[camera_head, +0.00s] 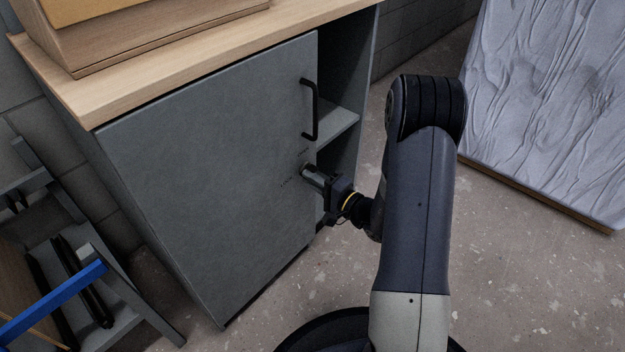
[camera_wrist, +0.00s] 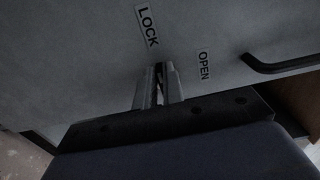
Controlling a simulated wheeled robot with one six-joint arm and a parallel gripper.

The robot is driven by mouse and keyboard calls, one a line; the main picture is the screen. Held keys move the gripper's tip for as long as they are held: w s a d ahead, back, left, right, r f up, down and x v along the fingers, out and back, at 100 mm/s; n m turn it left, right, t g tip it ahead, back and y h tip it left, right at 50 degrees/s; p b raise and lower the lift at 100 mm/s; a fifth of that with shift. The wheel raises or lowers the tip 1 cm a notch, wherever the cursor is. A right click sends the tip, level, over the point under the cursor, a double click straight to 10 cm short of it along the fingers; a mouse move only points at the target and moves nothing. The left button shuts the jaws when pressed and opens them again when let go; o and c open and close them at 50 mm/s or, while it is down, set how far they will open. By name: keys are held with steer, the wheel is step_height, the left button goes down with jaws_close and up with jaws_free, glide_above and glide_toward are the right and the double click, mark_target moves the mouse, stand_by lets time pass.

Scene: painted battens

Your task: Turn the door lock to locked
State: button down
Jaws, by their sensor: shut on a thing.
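The grey cabinet door (camera_head: 215,170) is closed over the left part of the cabinet, with a black bar handle (camera_head: 314,110) near its right edge. My gripper (camera_head: 306,171) is at the door face below the handle. In the wrist view my gripper (camera_wrist: 159,82) has its two fingers close together on the lock knob (camera_wrist: 158,70), which is mostly hidden between them. A LOCK label (camera_wrist: 148,27) is just above the fingertips, and an OPEN label (camera_wrist: 204,66) is to their right. I cannot tell the knob's exact angle.
A wooden top (camera_head: 190,55) covers the cabinet, with a wooden box (camera_head: 150,35) on it. An open shelf (camera_head: 338,128) is right of the door. A grey rack with a blue bar (camera_head: 55,300) stands at lower left. A wrapped, crinkled panel (camera_head: 555,100) is at right.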

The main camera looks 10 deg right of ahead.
steer(key=c, duration=1.5)
jaws_free()
steer(key=shift+d, duration=0.1)
steer(key=p+v, duration=0.2)
steer(key=v, duration=0.8)
steer(key=shift+s+d, duration=0.15)
steer(key=shift+s, duration=0.2)
steer(key=b+x, duration=0.2)
steer(key=x, duration=0.9)
steer(key=shift+s+d, duration=0.1)
